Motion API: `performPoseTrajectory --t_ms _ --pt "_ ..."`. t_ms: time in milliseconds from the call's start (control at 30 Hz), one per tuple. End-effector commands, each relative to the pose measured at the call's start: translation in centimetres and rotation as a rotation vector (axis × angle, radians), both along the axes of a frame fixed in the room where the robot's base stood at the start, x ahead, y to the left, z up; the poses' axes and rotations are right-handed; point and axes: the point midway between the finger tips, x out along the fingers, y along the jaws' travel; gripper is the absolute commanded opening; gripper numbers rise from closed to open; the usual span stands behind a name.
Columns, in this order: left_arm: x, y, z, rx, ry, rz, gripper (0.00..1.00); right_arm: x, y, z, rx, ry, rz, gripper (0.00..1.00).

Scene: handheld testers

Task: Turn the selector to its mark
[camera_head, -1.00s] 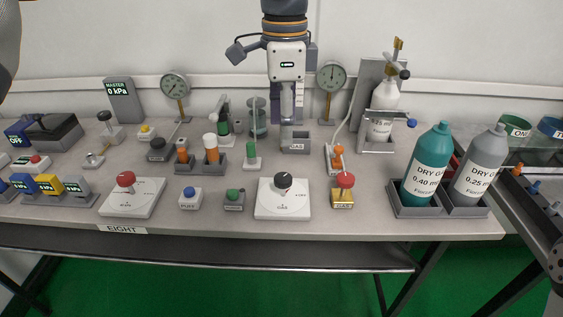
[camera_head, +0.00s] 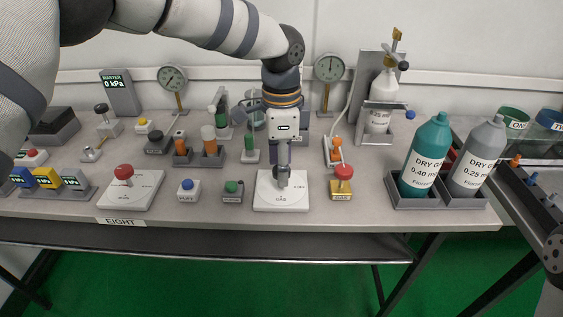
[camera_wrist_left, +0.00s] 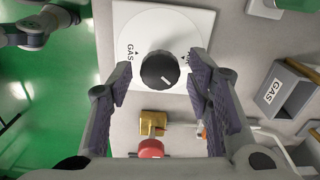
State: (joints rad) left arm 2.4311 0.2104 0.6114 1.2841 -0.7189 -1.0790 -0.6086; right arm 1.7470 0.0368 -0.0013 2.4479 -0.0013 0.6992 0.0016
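The selector is a black round knob (camera_wrist_left: 160,70) on a white square plate (camera_head: 267,202) with small printed marks and a GAS label. In the left wrist view the knob lies between the two fingers of my left gripper (camera_wrist_left: 160,80), with gaps on both sides. My left gripper (camera_head: 282,178) is open and points down over the plate. In the head view it hides most of the knob. A pale line shows on the knob, but I cannot tell which mark it points to.
A grey GAS box (camera_wrist_left: 281,95) is behind. Another white plate with a red knob (camera_head: 124,174) is at the left.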

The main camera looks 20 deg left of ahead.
Motion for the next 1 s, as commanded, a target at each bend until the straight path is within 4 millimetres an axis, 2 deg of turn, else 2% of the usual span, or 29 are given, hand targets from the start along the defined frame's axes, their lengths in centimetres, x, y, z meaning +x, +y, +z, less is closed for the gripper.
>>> performPoseTrajectory --t_ms 33,133,167,567,1000 --pt "0.0 0.0 0.0 0.0 0.0 0.0 0.28 0.0 0.0 0.0 0.0 0.0 0.0 0.4" --pt "0.0 0.0 0.0 0.0 0.0 0.0 0.06 0.0 0.0 0.0 0.0 0.0 0.0 0.4" --pt "0.0 0.0 0.0 0.0 0.0 0.0 0.02 0.0 0.0 0.0 0.0 0.0 0.0 0.4" --pt "0.0 0.0 0.3 0.001 -0.003 0.078 0.02 0.5 0.0 0.5 0.0 -0.017 0.0 0.4" --pt "0.0 0.0 0.2 0.0 -0.003 0.412 0.02 1.9 0.0 1.9 0.0 -0.065 -0.002 0.4"
